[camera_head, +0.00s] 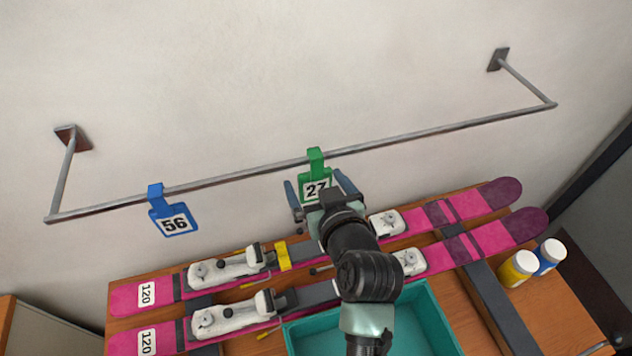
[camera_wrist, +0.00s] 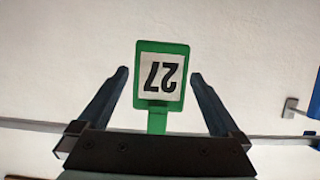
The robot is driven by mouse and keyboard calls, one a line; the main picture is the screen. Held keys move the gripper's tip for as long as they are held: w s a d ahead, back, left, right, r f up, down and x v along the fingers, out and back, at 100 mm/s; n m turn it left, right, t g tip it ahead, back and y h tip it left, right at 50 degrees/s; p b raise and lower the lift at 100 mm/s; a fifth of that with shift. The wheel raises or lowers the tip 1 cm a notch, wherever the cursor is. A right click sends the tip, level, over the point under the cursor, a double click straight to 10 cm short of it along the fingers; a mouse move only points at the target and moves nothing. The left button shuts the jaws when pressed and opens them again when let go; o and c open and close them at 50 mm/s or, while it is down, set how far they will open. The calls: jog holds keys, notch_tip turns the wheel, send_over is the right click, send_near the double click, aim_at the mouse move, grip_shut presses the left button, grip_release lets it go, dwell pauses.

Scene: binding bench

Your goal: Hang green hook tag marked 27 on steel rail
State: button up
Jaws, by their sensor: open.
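The green hook tag marked 27 (camera_head: 316,170) hangs from the steel rail (camera_head: 430,134) by its top hook, near the rail's middle. In the wrist view the tag (camera_wrist: 161,80) appears upside down between my fingers, with a visible gap on each side. My gripper (camera_head: 320,188) is open around the tag's body and is not seen touching it. The gripper also shows in the wrist view (camera_wrist: 160,82). The tag's lower part is hidden behind my gripper in the head view.
A blue tag marked 56 (camera_head: 173,212) hangs on the rail to the left. Below, pink skis (camera_head: 145,298) with white bindings lie on the wooden bench (camera_head: 555,310). A teal tray (camera_head: 425,320) and two bottles (camera_head: 519,266) are there too. The rail's right part is free.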

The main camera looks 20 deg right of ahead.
jog(key=b+v, duration=0.3)
jog(key=v, duration=1)
jog(key=shift+b, duration=0.35)
jog(key=w+a+r+t+h, duration=0.1)
jog(key=w+a+r+t, duration=0.15)
jog(key=r, duration=0.75)
jog(key=w+a+r+t, duration=0.1)
jog(key=w+r+t, duration=0.3)
jog(key=r, duration=0.6)
jog(key=s+a+r+t, duration=0.3)
jog(key=r, duration=0.7)
jog(key=s+a+r+t+b, duration=0.1)
jog(key=s+a+r+t, duration=0.2)
jog(key=r, duration=0.7)
jog(key=shift+s+a+r+t+y, duration=0.3)
jog(key=shift+s+a+r+t, duration=0.1)
jog(key=shift+a+t, duration=0.3)
jog(key=shift+f, duration=0.1)
